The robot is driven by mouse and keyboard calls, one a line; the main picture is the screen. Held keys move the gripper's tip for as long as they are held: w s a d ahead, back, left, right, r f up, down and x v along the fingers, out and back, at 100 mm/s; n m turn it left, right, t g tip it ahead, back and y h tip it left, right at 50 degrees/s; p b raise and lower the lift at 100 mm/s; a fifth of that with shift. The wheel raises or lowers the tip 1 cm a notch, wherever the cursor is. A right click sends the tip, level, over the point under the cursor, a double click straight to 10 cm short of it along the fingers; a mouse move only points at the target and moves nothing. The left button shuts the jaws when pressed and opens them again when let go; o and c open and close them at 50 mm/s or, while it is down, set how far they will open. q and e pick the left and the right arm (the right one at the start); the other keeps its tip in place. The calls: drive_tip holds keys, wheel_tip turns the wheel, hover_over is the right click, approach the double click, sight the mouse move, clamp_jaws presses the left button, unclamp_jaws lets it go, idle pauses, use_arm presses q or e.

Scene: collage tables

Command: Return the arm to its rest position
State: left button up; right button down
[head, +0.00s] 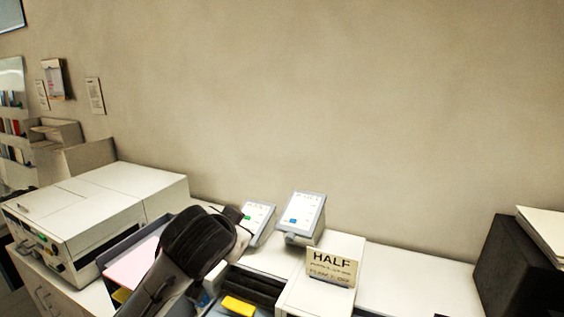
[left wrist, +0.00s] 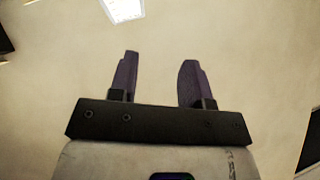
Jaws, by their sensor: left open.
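My left arm (head: 165,285) rises from the bottom edge in the head view, in front of the work tables. Its dark wrist part covers some of what lies behind it, and I cannot make out the fingers clearly there. In the left wrist view my left gripper (left wrist: 157,78) is open, with two dark purple fingers apart and nothing between them. My right gripper is in neither view.
A white machine (head: 85,205) stands at the left. Two tilted screens, one (head: 304,210) clear and one (head: 257,222) partly behind my arm, stand at the back. A "HALF" sign (head: 332,266), a yellow block (head: 238,306) and a dark box (head: 515,270) stand right of the arm. Air above is clear.

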use_arm(q)
drive_tip(key=s+a+f+n+g+p, duration=0.25)
drive_tip(key=s+a+f, duration=0.35)
drive_tip(key=s+f, duration=0.85)
drive_tip(key=s+a+f+n+g+p, duration=0.15)
drive_tip(key=s+a+f+p, duration=0.35)
drive_tip(key=s+f, duration=0.95)
drive_tip(key=s+f+g, duration=0.4)
drive_tip(key=s+f, duration=0.3)
drive_tip(key=s, duration=0.6)
drive_tip(key=shift+s+a+f+n+y, duration=0.2)
drive_tip(key=shift+s+a+n+y, duration=0.15)
drive_tip(key=shift+a+y, duration=0.1)
